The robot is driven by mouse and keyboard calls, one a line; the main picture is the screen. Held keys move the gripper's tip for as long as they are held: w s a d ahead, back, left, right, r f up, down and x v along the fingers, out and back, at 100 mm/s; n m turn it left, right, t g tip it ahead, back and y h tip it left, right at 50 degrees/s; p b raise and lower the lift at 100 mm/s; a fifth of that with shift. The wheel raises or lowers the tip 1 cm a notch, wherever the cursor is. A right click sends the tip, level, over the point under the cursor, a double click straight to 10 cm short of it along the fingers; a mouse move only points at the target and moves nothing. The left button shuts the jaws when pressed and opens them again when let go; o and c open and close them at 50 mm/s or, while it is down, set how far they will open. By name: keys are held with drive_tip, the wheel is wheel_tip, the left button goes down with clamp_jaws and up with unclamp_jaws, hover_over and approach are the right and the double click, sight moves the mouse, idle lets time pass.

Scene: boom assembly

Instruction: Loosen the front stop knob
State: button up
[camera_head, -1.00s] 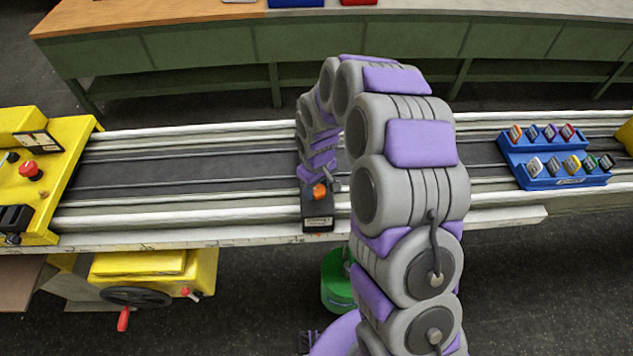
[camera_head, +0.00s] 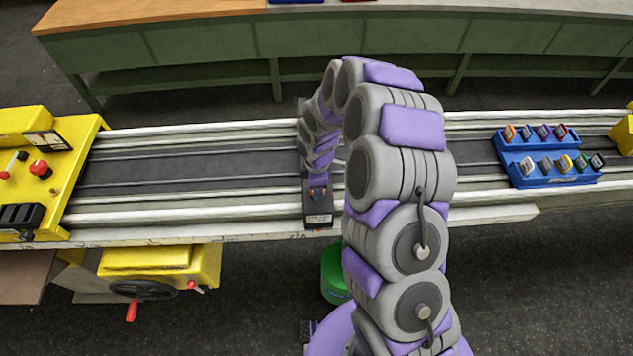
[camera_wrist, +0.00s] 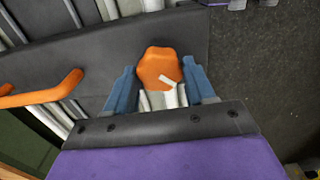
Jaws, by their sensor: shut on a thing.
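The front stop knob (camera_wrist: 160,68) is orange with a white mark and sits between the two blue fingers of my gripper (camera_wrist: 162,84) in the wrist view. My gripper is shut on it from both sides. In the head view my gripper (camera_head: 318,192) is at the front end of the dark stop block (camera_head: 318,215), which lies across the near rail. The gripper hides most of the knob there, and only bits of orange show.
An orange handle (camera_wrist: 45,92) is left of my gripper in the wrist view. Yellow machinery (camera_head: 45,175) stands at the left. A blue rack (camera_head: 548,180) of several small coloured pieces is on the right.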

drive_tip(key=n+p, duration=0.2)
drive_tip(key=n, duration=0.4)
drive_tip(key=shift+n, duration=0.3)
drive_tip(key=shift+w, duration=0.1)
idle(0.4)
drive_tip(key=o, duration=1)
drive_tip(key=shift+o, duration=0.2)
drive_tip(key=shift+r, duration=0.1)
wheel_tip(320, 180, up, 17)
